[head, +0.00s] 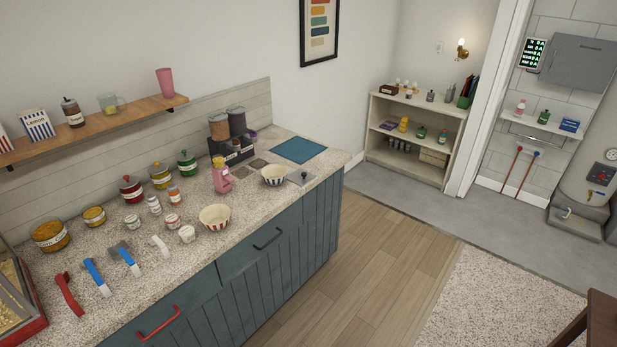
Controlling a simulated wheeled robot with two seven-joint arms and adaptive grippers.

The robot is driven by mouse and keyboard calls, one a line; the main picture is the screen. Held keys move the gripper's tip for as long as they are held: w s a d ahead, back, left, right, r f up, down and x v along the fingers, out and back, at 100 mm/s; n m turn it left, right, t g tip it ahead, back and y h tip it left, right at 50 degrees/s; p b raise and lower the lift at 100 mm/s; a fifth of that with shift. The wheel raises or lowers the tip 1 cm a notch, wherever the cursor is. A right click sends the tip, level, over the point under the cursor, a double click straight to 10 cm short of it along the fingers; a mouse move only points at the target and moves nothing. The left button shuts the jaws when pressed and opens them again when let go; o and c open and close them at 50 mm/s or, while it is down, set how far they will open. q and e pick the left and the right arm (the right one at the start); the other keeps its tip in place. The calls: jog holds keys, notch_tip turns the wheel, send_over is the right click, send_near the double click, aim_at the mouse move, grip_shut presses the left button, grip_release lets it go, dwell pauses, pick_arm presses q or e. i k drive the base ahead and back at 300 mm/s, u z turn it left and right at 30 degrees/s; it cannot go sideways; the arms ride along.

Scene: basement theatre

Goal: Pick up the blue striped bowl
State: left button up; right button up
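The blue striped bowl (274,176) is small and white with dark stripes. It stands upright on the speckled countertop (200,262), toward the counter's far end. A second bowl (215,218), with red stripes, stands nearer on the same counter. Neither of my grippers is in the head view.
A pink bottle (222,178) stands left of the blue striped bowl. A dispenser (231,140) stands behind it, and a teal mat (299,150) lies beyond. Several jars and scoops crowd the near counter. The wood floor (365,250) in front of the cabinets is clear.

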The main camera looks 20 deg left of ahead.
aim_at(274, 175)
jog(key=i, duration=3.3)
jog(key=u, duration=3.5)
